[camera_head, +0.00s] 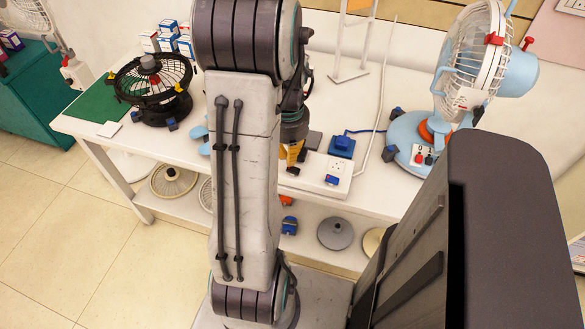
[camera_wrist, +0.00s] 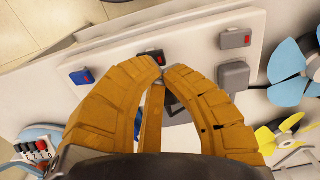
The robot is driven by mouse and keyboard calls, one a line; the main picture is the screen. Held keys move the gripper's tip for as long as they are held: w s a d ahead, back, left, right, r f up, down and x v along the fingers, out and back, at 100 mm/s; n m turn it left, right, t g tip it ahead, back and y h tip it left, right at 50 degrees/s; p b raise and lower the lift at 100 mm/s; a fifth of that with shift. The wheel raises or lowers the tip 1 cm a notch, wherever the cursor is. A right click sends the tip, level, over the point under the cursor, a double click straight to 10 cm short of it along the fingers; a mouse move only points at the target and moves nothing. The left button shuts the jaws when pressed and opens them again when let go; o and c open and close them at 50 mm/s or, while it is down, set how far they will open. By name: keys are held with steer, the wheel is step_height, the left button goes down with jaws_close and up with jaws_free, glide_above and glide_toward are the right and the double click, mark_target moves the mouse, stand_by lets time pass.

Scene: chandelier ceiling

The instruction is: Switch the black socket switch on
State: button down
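A white socket strip (camera_wrist: 118,58) crosses the wrist view with three switches. The black switch (camera_wrist: 150,54) with a red mark is in the middle, partly covered by my fingertips. A blue switch (camera_wrist: 82,76) is to its left and a grey switch (camera_wrist: 235,38) to its right. My yellow gripper (camera_wrist: 163,68) has its fingertips together, over or at the lower edge of the black switch. I cannot tell if they touch it. In the head view, my gripper (camera_head: 293,158) points down at the strip (camera_head: 325,181), and the black switch is hidden there.
A grey plug (camera_wrist: 233,77) sits beside the grey switch. A light-blue fan (camera_head: 462,70) is at right and a black fan (camera_head: 152,88) at left on the white table (camera_head: 92,127).

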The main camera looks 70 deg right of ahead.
mark_target(289, 168)
steer(key=shift+f+b, duration=1.6)
steer(key=shift+f, duration=0.35)
stand_by(1.4)
steer(key=shift+r, duration=0.15)
steer(key=shift+r+p, duration=2.9)
steer(key=shift+r, duration=0.5)
